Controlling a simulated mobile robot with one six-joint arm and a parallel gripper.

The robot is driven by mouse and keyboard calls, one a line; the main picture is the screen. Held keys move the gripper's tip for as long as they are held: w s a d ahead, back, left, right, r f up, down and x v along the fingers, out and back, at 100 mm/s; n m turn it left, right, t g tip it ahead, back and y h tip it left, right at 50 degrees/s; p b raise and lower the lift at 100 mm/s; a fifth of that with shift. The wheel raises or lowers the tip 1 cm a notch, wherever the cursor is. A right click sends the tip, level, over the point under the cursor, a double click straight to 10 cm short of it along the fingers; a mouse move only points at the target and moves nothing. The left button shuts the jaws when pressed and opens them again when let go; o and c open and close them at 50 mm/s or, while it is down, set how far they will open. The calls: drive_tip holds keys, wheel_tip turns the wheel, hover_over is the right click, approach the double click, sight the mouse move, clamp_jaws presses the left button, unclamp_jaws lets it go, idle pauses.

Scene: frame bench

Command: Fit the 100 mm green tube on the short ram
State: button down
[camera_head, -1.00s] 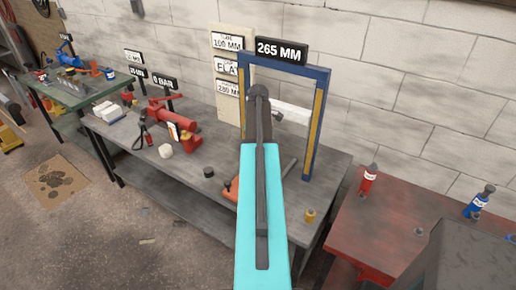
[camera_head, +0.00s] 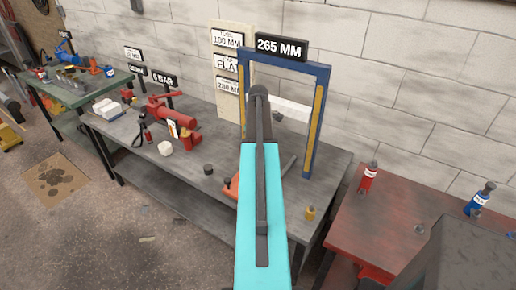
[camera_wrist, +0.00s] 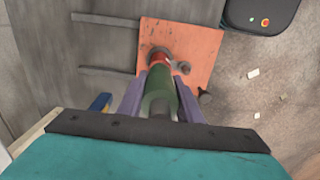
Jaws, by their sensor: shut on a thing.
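In the wrist view, my gripper (camera_wrist: 161,88) is shut on a green tube (camera_wrist: 158,104), held between its two purple-grey fingers. Beyond the tube's far end, in line with it, a red round part (camera_wrist: 159,57), perhaps the short ram, shows on an orange plate (camera_wrist: 200,45). I cannot tell whether tube and red part touch or are apart. In the head view, my arm hides the gripper and tube. The blue press frame (camera_head: 316,125) stands behind my arm under a 265 MM sign (camera_head: 281,47).
A red hand pump (camera_head: 170,113) with a hose lies on the grey bench (camera_head: 190,185), beside a bar sign (camera_head: 163,80). A red table (camera_head: 390,220) with small bottles is at right.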

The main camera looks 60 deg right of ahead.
drive_tip(key=c, duration=1.2)
unclamp_jaws()
drive_tip(key=shift+r+b, duration=1.9)
drive_tip(key=shift+r, duration=5)
